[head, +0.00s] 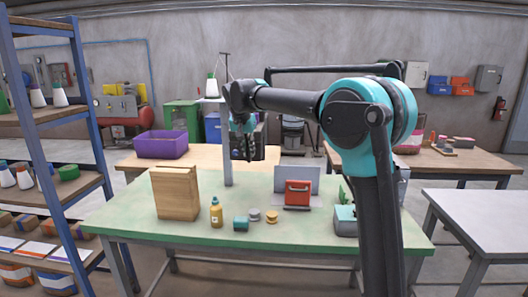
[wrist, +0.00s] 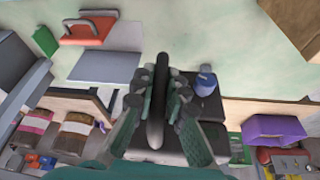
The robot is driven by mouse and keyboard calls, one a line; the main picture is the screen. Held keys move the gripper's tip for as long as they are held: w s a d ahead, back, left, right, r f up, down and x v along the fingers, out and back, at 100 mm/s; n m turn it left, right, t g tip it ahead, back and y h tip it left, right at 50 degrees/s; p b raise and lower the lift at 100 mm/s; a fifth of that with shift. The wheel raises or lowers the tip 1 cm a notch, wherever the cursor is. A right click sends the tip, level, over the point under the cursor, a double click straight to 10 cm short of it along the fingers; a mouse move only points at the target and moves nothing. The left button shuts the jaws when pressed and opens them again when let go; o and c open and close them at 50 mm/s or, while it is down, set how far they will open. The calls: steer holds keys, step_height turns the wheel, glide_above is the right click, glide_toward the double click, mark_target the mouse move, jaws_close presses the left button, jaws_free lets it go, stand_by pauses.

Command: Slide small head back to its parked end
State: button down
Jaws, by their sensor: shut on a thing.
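The small head (head: 258,142) is a dark boxy unit hanging beside a grey upright post (head: 228,158), above the green bench. In the wrist view, its dark body (wrist: 198,118) lies behind and to the right of a black bar-shaped handle (wrist: 158,100). My gripper (head: 242,127) is up at the head, in front of its left part. In the wrist view, my gripper's fingers (wrist: 158,97) stand on both sides of the handle and are shut on it. The rail and its parked end cannot be made out.
The green bench (head: 180,230) carries a wooden box (head: 176,195), a yellow bottle (head: 216,213), small round pots, and a red-fronted unit (head: 298,193). A purple bin (head: 161,144) stands on the table behind. A white-and-green cone (head: 212,88) sits above the post. The space around the head looks clear.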

steer(key=shift+a, duration=1.35)
steer(key=c, duration=1.5)
jaws_free()
steer(key=shift+c, duration=0.2)
steer(key=d+v, duration=0.1)
steer(key=v, duration=1.1)
steer(key=shift+a, duration=0.45)
